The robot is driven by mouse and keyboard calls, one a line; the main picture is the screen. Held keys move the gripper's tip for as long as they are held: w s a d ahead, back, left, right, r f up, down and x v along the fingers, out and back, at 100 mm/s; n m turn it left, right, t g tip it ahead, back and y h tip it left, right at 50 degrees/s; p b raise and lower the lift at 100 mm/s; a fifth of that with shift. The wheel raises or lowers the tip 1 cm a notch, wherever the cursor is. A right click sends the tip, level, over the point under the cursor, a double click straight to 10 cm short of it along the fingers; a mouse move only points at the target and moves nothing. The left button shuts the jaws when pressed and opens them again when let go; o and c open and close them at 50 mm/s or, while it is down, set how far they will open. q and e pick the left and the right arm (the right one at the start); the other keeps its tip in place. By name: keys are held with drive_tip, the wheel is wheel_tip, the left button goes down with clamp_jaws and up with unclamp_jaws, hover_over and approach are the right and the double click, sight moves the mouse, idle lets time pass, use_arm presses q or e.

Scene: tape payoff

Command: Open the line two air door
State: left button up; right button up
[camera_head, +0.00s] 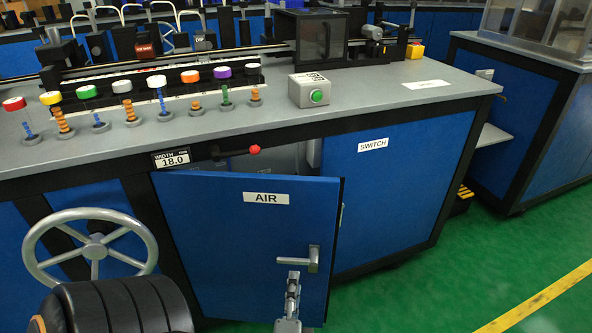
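The blue door labelled AIR (235,235) stands partly open, swung outward from the cabinet front, with a dark gap showing above its top edge. Its grey lever handle (313,259) is near the right edge, with the lever pointing left. My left gripper (292,282) is a narrow grey shape at the bottom, just below the lever and in front of the door. I see it edge-on, so the finger gap is hidden. Whether it touches the door cannot be told. My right gripper is not in view.
A grey handwheel (95,252) is left of the door. A red knob (254,149) sits above it. The blue SWITCH panel (390,190) is to the right. Green floor (440,290) is clear at right.

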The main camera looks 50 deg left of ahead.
use_arm(q)
drive_tip(key=shift+v, duration=2.35)
